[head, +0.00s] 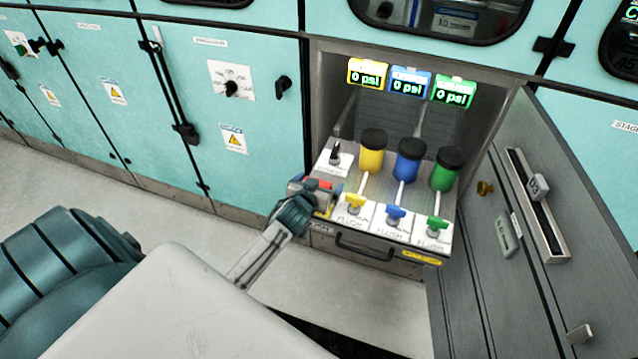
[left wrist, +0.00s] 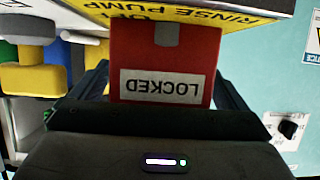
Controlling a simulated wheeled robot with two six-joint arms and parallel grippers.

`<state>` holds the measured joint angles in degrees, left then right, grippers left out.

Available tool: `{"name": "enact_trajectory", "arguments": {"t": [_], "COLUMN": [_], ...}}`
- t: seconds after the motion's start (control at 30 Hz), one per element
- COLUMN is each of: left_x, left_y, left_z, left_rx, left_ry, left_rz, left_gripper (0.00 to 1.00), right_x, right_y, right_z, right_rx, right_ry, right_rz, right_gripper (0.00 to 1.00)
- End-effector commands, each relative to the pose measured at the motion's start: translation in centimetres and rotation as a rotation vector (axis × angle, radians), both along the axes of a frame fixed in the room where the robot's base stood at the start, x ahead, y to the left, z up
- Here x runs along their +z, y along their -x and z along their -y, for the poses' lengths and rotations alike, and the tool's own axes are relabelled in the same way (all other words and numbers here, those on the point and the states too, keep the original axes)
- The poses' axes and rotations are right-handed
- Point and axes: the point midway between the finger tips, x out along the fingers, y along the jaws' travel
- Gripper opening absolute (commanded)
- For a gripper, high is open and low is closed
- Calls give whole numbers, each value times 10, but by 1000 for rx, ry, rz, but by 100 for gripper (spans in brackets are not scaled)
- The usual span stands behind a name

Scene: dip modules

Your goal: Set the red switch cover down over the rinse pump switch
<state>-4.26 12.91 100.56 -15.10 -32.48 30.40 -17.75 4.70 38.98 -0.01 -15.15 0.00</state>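The red switch cover (left wrist: 165,65) is at the front left corner of the pump drawer, at my left gripper (head: 318,190). In the left wrist view it carries a white label reading LOCKED, upside down. It is close against a yellow plate (left wrist: 200,14) marked RINSE PUMP and OFF. The left gripper's dark fingers lie on either side of the cover; I cannot tell whether they press on it. In the head view, only a little red of the cover (head: 322,184) shows. The rinse pump switch itself is hidden. My right gripper is not in view.
To the right stand yellow (head: 371,158), blue (head: 408,165) and green (head: 445,172) bottles with black caps, with matching flush valves in front. A black toggle (head: 336,152) stands behind the gripper. The grey door (head: 500,200) hangs open at right.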

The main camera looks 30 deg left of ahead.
Motion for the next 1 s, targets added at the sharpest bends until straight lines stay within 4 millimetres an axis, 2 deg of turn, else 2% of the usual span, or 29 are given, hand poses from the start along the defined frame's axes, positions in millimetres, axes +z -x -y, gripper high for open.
{"name": "enact_trajectory", "arguments": {"t": [0.37, 0.47, 0.8, 1.0], "left_x": [1, 5, 31, 39], "left_y": [5, 17, 76, 95], "left_z": [1, 4, 18, 23], "left_rx": [0, -1, -1, 0], "left_ry": [0, -1, -1, 0], "left_rz": [-1, 0, 0, -1], "left_gripper": [96, 96, 96, 96], "right_x": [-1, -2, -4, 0], "right_y": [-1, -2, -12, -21], "right_z": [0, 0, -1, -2], "right_rx": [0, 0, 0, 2], "right_ry": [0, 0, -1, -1], "right_rz": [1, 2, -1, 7], "right_gripper": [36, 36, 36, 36]}}
